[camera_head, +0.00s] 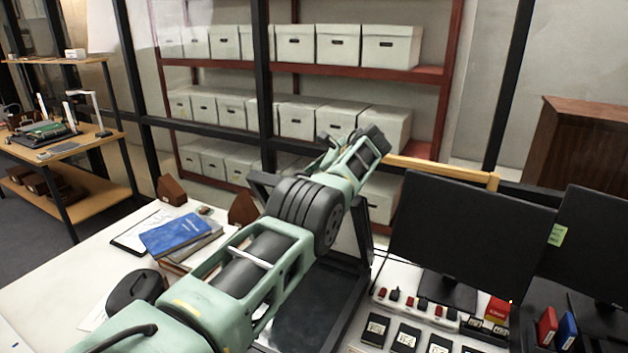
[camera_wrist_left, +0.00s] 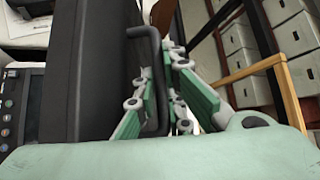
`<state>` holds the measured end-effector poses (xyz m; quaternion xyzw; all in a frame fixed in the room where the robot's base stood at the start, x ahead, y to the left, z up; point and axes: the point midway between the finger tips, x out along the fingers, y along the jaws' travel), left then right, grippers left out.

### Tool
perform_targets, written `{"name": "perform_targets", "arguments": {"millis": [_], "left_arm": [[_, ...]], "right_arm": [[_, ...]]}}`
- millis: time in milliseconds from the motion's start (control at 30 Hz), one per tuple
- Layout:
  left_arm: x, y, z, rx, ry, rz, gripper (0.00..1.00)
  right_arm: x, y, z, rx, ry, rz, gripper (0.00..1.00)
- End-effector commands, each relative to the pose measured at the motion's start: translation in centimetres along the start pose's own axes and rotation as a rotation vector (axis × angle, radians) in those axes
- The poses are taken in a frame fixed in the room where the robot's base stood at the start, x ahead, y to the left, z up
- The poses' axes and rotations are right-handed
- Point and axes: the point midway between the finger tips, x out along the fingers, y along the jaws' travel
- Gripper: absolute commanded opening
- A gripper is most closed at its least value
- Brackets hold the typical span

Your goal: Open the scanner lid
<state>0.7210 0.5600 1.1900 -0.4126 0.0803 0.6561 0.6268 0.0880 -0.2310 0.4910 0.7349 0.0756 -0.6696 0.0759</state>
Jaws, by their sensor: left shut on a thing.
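The scanner (camera_head: 318,305) stands on the desk, with its dark bed uncovered in the head view. Its lid is raised, and a dark edge of it (camera_head: 360,222) shows behind my left arm. In the left wrist view the lid (camera_wrist_left: 92,70) is a broad dark panel with a black bar handle (camera_wrist_left: 150,42) at its edge. My left gripper (camera_wrist_left: 158,105) has its green fingers shut on this handle. My arm hides much of the lid in the head view. My right gripper is in neither view.
Blue and brown books (camera_head: 178,234) and a clipboard (camera_head: 140,232) lie left of the scanner. Dark monitors (camera_head: 470,235) and small devices stand to its right. Shelves with white archival boxes (camera_head: 295,45) are behind. The desk's left part (camera_head: 50,300) has free room.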

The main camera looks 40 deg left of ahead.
Motion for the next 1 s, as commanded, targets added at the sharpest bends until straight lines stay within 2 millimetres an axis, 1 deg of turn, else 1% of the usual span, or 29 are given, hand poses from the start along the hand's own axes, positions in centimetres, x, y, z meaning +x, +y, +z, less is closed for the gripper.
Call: {"name": "perform_targets", "arguments": {"millis": [33,333,367,433,767,867,1000], "left_arm": [[0.2,0.3,-0.2,0.002,0.000,0.008,0.00],[0.2,0.3,-0.1,0.001,-0.002,0.009,0.00],[0.2,0.3,-0.1,0.001,-0.002,0.009,0.12],[0.2,0.3,0.0,0.001,-0.002,0.008,0.18],[0.0,0.1,0.0,0.001,-0.003,0.003,0.18],[-0.3,0.0,0.0,0.001,-0.004,0.003,0.18],[-1.1,-0.2,0.0,-0.001,-0.005,0.000,0.18]], "right_arm": [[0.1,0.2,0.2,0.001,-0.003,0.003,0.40],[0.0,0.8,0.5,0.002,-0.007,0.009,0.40],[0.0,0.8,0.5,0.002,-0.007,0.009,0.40],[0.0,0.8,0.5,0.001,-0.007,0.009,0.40],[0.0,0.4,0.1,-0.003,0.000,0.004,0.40],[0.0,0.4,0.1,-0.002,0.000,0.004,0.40],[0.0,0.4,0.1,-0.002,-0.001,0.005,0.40]]}}
